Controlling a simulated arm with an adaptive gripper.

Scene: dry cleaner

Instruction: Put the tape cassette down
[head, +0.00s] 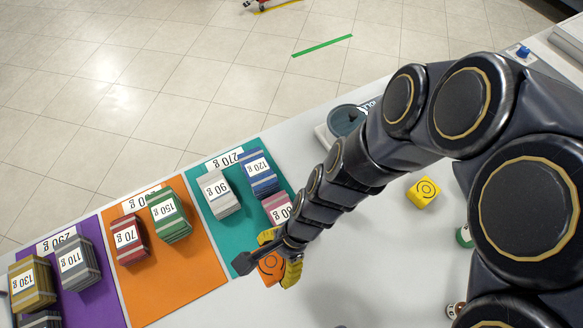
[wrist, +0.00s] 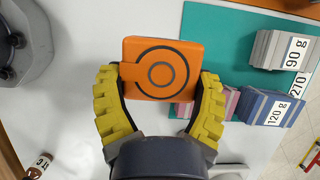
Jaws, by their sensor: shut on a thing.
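The tape cassette, an orange square block with dark rings (wrist: 158,70), is held between the yellow fingers of my gripper (wrist: 160,95) in the wrist view. My gripper is shut on it. In the head view the orange cassette (head: 270,268) shows partly behind my gripper, near the right edge of the teal mat (head: 222,246). Whether it touches the table below cannot be told.
Labelled stacks sit on the teal mat, an orange mat (head: 165,285) and a purple mat (head: 98,300). A yellow block (head: 423,192) lies on the white table (head: 375,265) right of my arm. A grey round device (head: 346,120) stands at the table's far edge. The table right of my gripper is mostly clear.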

